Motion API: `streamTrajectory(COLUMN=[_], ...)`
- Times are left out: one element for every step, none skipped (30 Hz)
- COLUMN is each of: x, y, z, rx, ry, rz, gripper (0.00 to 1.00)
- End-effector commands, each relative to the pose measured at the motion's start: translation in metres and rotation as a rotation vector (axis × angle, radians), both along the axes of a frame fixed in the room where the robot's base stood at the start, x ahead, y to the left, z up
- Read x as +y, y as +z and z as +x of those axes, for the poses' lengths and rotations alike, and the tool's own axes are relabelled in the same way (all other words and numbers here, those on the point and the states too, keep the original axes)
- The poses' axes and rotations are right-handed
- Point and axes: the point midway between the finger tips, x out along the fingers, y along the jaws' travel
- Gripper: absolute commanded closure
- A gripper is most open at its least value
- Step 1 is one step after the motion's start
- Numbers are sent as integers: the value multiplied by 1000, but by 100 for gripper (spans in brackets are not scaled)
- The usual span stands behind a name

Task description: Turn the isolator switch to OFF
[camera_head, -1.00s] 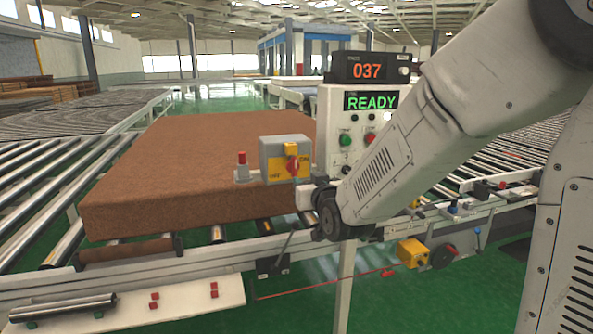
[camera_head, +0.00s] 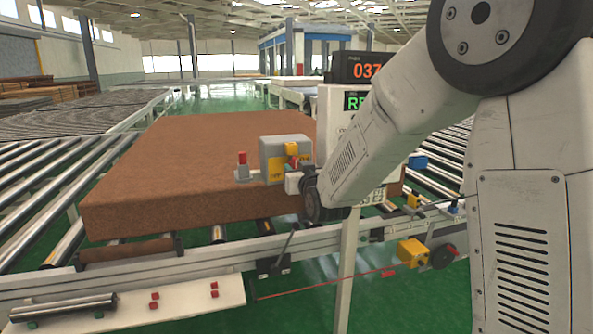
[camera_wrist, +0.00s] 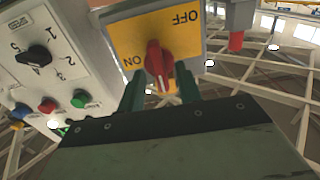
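The isolator switch (camera_head: 284,150) is a grey box with a yellow plate and a red knob; in the head view my wrist partly covers it. In the wrist view its yellow plate (camera_wrist: 133,38) reads OFF and ON, upside down, with the red knob (camera_wrist: 157,60) at its middle. The knob's handle runs roughly up and down in that view. My gripper (camera_wrist: 160,82) is open, with one dark green finger on each side of the knob's lower part. I see no clear contact with the knob.
A control panel (camera_wrist: 45,62) with a selector and several buttons stands close beside the switch. A red-topped post (camera_head: 242,165) is on the switch's other side. A brown mattress (camera_head: 190,160) lies on the roller conveyor (camera_head: 40,190) behind.

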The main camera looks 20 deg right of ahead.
Motion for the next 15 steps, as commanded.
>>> streamTrajectory(x=[0,0,0,0,0,0,0,0,4,3,3,2,2,2,2], y=[0,0,0,0,0,0,0,0,0,0,0,0,0,0,0], z=[0,0,0,0,0,0,0,0,0,0,0,0,0,0,0], rx=[0,0,0,0,0,0,0,0,0,0,0,0,0,0,0], ry=[0,0,0,0,0,0,0,0,2,2,2,2,2,2,2], rz=[0,0,0,0,0,0,0,0,0,-1,-2,-5,-9,-13,-22], gripper=[65,74,85,93,100,100,100,100,100,100,100,100,100,100,100])
